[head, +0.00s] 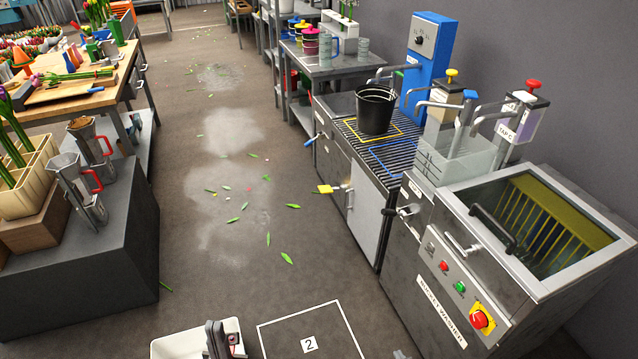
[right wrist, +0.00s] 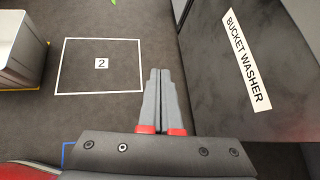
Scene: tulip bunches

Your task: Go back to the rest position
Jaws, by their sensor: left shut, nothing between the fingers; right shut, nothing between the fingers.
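My left gripper (head: 217,340) shows at the bottom edge of the head view, in front of a white bin. It is shut and empty; the rest of the arm is cut off. My right gripper (right wrist: 160,97) is shut and empty in the right wrist view. Its fingers point over bare floor, between a white-outlined floor square marked 2 (right wrist: 100,80) and the bucket washer (right wrist: 225,110). The same floor square (head: 285,325) shows at the bottom of the head view.
The white bin (head: 170,347) stands left of the square. The steel bucket washer (head: 435,255) stands at the right. A black bucket (head: 376,110) stands on the slatted counter. A grey stand (head: 90,280) with jugs is at the left. The leaf-strewn aisle (head: 235,190) is otherwise open.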

